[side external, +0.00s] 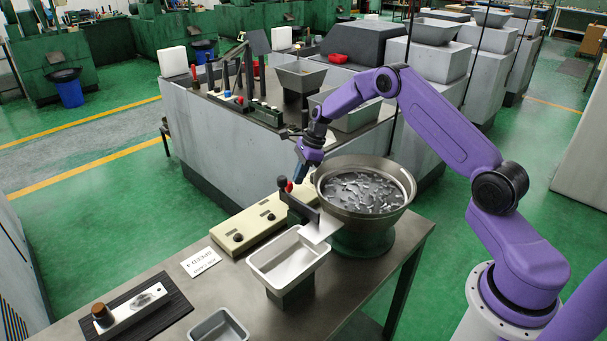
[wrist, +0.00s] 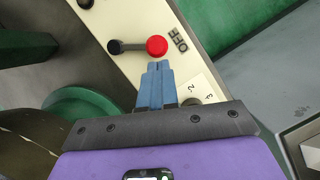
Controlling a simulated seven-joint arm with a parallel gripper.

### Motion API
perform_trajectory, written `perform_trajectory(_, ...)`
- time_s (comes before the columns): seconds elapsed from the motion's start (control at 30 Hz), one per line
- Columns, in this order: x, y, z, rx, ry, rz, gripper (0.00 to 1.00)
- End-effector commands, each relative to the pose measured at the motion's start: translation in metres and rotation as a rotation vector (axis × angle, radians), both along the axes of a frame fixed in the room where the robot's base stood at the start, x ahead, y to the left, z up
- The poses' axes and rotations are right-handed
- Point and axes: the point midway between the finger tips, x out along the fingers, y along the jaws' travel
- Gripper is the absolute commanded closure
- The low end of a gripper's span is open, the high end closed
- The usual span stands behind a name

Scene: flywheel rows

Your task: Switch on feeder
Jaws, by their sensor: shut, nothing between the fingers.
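The feeder is a round metal bowl (side external: 365,190) holding many small pale parts, on a green base. Its cream control box (side external: 250,225) lies left of it on the bench, with dark knobs on top. A lever with a red ball (wrist: 157,46) and a black end (wrist: 114,47) shows on the cream panel in the wrist view. The red ball lies beside the printed word OFF (wrist: 178,39). My gripper (wrist: 158,64) has its blue fingers shut and empty, with tips right by the red ball; I cannot tell if they touch. In the side view my gripper (side external: 300,173) is over the box's far end.
A white tray (side external: 288,262) stands in front of the bowl under its chute (side external: 322,228). A label card (side external: 201,262), a black mat (side external: 140,315) and a grey tray (side external: 218,328) lie along the bench. A grey machine block (side external: 225,135) stands behind.

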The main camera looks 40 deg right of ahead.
Motion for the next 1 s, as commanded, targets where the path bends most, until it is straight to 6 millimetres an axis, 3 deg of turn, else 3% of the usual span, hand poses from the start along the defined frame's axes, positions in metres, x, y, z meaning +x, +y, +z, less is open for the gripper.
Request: perform_trajectory(1.0,0.012,0.008,0.000,0.000,0.000,0.181,1.00)
